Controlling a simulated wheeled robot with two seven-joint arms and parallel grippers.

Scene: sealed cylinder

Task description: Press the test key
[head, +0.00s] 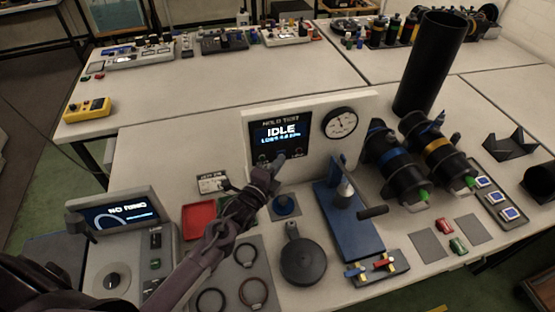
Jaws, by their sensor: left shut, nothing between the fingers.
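The hold test panel (318,126) stands upright on the bench, with a lit screen (281,131) reading IDLE and a round dial gauge (341,123) at its right. Small dark controls sit under the screen; the test key among them is too small to tell for sure. My left gripper (277,163) is shut and empty, with its tip at the panel's lower edge just below the screen. It partly hides the controls, and I cannot tell if it touches one. My right gripper is not in view.
A blue-based lever press (346,220) stands right of my gripper, beside two black cylinders (397,163). The bench behind the panel is mostly clear.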

